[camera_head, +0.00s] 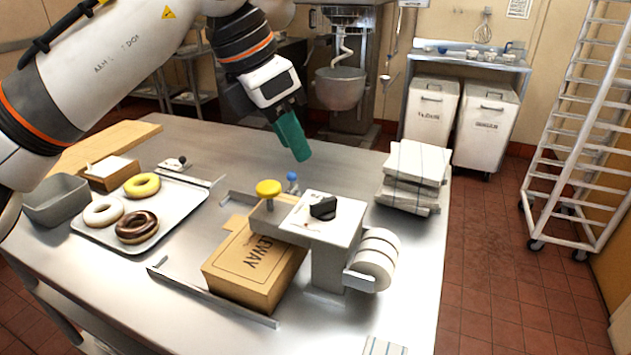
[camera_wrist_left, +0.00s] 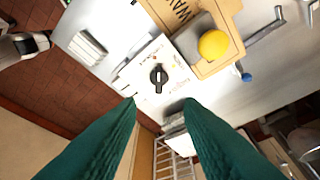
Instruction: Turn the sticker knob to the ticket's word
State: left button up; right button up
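The sticker knob (camera_head: 323,208) is black and sits on the white labelled top (camera_head: 300,217) of the grey sticker machine. In the left wrist view the knob (camera_wrist_left: 158,77) shows a lighter bar across it, and the words around it are too small to read. My left gripper (camera_head: 300,155) has green fingers and hangs above and behind the machine, apart from the knob. In the left wrist view its two fingers stand apart with nothing between them. No readable ticket shows. My right gripper is not in view.
A yellow button (camera_head: 268,188) and a small blue ball (camera_head: 292,178) stand beside the knob. A cardboard box (camera_head: 255,265) lies under the machine's arm, with a sticker roll (camera_head: 375,258) to the right. Folded cloths (camera_head: 413,175) and a doughnut tray (camera_head: 185,207) flank it.

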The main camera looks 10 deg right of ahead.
aim_at(323, 200)
pick_arm(q)
jog(key=x, duration=1)
jog(key=shift+d+f+p, duration=0.2)
jog(key=shift+f+p, duration=0.15)
jog(key=shift+d+f, duration=0.15)
jog(key=shift+f, duration=0.25)
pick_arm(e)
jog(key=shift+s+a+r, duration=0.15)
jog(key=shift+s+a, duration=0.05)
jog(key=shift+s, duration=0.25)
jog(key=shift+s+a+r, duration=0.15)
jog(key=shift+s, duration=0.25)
pick_arm(q)
jog(key=c, duration=0.6)
grip_shut()
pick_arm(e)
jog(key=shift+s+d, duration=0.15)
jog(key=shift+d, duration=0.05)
